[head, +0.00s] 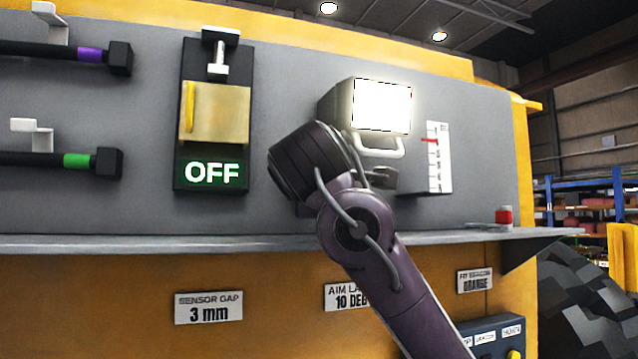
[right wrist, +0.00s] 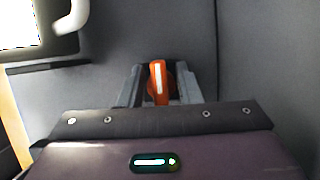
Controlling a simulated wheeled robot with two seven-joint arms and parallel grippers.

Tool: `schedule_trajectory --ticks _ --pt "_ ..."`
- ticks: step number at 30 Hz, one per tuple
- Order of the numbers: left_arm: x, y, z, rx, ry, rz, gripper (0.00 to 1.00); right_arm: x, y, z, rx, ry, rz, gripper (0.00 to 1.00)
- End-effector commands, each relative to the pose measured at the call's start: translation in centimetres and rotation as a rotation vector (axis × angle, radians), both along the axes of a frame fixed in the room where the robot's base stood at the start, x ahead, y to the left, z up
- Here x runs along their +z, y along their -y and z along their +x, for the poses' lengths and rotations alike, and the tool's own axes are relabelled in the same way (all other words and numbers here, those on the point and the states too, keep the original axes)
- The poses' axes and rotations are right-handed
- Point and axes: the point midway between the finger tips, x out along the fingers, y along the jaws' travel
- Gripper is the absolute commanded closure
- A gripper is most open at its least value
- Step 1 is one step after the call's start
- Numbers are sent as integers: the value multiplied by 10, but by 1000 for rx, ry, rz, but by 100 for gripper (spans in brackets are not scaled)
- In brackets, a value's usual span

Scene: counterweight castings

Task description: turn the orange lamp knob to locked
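The orange knob (right wrist: 158,82) shows in the right wrist view. It has a narrow raised handle with a white line, standing upright in the picture, and a round orange base behind it. My right gripper (right wrist: 158,88) has one finger on each side of the handle, with a small gap showing on both sides; it is open. In the head view my right arm hides the knob and the gripper. The lit lamp (head: 382,106) with its white handle is on the grey panel above my right wrist. No locked marking is readable. My left gripper is not in view.
A ledge (head: 200,243) runs below the panel. An OFF display (head: 212,173) with a yellowish cover (head: 220,114) is left of my arm. A white scale (head: 438,158) is right of the lamp, and a small red item (head: 504,216) stands on the ledge.

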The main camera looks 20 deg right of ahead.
Motion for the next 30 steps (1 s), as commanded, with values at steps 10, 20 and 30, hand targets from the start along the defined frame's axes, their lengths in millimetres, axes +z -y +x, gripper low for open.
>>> schedule_trajectory --ticks 10,20,30 --pt "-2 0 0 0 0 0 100 -1 -1 -3 1 1 -1 65" --pt "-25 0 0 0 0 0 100 -3 -20 -50 3 3 -2 65" --pt "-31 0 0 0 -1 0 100 0 -28 -73 0 -1 -1 65"
